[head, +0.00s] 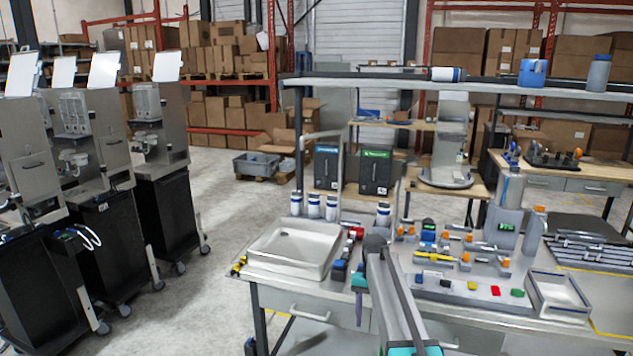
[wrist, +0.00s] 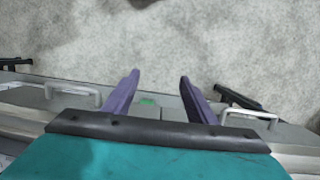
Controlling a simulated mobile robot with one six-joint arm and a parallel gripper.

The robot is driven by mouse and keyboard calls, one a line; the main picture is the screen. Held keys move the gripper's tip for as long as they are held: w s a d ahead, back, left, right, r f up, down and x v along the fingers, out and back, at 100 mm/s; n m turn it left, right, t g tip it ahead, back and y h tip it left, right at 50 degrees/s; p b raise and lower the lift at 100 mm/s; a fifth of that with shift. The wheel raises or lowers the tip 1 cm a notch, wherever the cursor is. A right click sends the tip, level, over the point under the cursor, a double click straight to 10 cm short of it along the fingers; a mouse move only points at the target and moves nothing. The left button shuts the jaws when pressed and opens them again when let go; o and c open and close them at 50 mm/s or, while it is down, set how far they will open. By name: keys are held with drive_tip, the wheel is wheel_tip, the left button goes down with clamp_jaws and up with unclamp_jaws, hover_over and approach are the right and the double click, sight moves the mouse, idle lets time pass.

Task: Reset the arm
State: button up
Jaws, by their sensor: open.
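My gripper (wrist: 158,78) is open in the wrist view, with its two purple fingers apart and nothing between them. Grey floor lies beyond the fingertips. In the head view my gripper (head: 359,312) hangs pointing down at the front edge of the workbench (head: 262,268), its teal body partly hidden by my arm. Only a purple finger shows clearly there. My arm reaches up from the bottom of the head view and folds down at its dark joint.
A white tray (head: 285,247) stands on the bench left of my arm. Coloured blocks, small fittings and a small bin (head: 558,297) crowd the right side. A shelf bar (head: 400,84) spans above. Dark carts (head: 95,250) stand at left, with open floor (head: 215,290) between.

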drive_tip(key=s+f+g+b, duration=0.2)
drive_tip(key=s+f, duration=1)
drive_tip(key=f, duration=0.2)
drive_tip(key=s+f+g+b, duration=0.1)
drive_tip(key=s+f+b, duration=0.1)
drive_tip(key=s+f, duration=1.05)
drive_tip(key=s+f+n, duration=0.1)
drive_tip(key=s+f, duration=0.3)
drive_tip(key=s, duration=0.4)
drive_tip(key=s+f+n+b, duration=0.1)
drive_tip(key=s+f, duration=0.4)
drive_tip(key=s, duration=0.4)
drive_tip(key=s+f+n+b, duration=0.1)
drive_tip(key=s+f, duration=0.3)
drive_tip(key=s, duration=0.4)
drive_tip(key=shift+s+f+n, duration=0.3)
drive_tip(key=shift+f+n, duration=0.05)
drive_tip(key=shift+n, duration=0.05)
drive_tip(key=shift+a, duration=0.1)
